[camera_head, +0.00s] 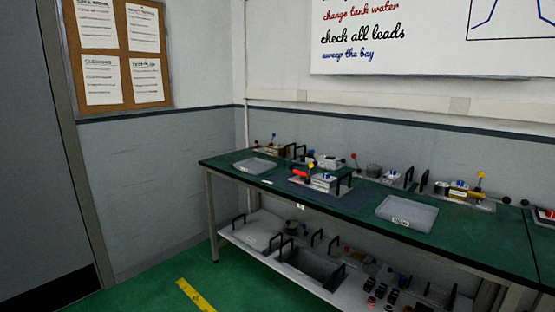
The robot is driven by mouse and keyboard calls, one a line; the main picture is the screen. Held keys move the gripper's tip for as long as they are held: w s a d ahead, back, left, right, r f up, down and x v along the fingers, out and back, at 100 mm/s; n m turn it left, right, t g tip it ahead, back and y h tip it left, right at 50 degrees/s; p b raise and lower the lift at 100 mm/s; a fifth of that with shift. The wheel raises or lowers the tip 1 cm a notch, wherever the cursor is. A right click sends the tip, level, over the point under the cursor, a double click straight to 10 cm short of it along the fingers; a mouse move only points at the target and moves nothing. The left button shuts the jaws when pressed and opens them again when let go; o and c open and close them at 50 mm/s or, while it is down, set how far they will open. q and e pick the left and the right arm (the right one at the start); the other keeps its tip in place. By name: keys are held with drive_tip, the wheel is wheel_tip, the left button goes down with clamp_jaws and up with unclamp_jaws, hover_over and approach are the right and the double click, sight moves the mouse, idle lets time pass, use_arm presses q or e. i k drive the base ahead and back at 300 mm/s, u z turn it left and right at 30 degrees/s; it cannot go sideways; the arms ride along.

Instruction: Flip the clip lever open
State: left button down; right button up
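A long green-topped workbench (350,207) stands along the grey wall. Near its middle, on a darker blue mat (350,205), sits a small device (322,181) with a pale box body, blue marks, a black handle and a red part (299,173) at its left. A small yellow piece (311,165) shows just above it. Other devices with knobbed levers stand along the back, one with a yellow knob (480,174). Which lever is the clip lever is too small to tell. Neither of my grippers is in view.
A grey tray (256,165) lies at the bench's left end, and another labelled tray (424,226) lies right of the mat. A lower shelf (258,252) holds bins and more devices. Green floor with a yellow strip (195,296) is clear in front.

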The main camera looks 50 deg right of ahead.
sight(310, 165)
drive_tip(key=z, duration=0.25)
drive_tip(key=i, duration=1.5)
drive_tip(key=z, duration=1.5)
drive_tip(key=i, duration=1)
drive_tip(key=z, duration=1)
